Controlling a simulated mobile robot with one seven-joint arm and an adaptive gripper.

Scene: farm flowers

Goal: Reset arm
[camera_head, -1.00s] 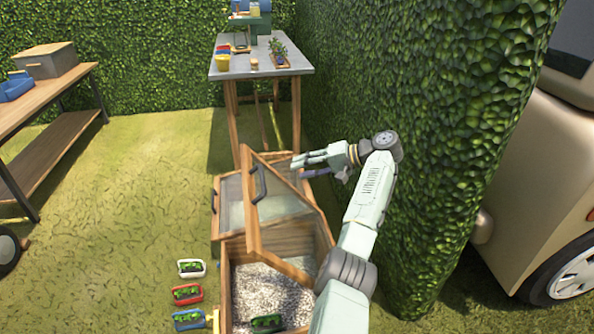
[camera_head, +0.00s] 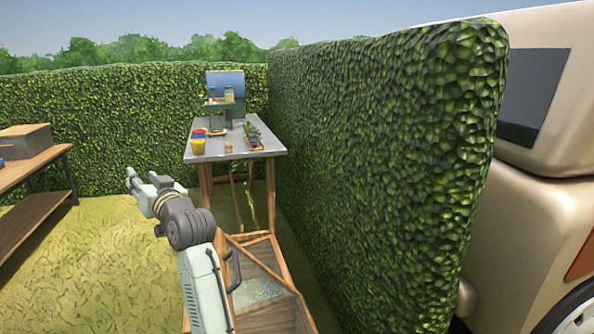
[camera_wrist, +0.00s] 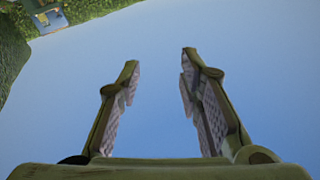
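My gripper (camera_head: 142,181) is raised at the left of the head view, above the grass and apart from the wooden cold frame. In the wrist view my gripper (camera_wrist: 160,75) has its two fingers spread apart with only sky between them. It is open and empty. My arm rises from the bottom of the head view, left of the cold frame.
The wooden cold frame (camera_head: 286,277), with glazed lids and a dark handle, stands low in front of the grey-topped table (camera_head: 228,152). That table holds pots and a plant tray (camera_head: 254,143). A wooden bench (camera_head: 38,172) is at left, a hedge (camera_head: 380,150) and vehicle (camera_head: 560,170) at right.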

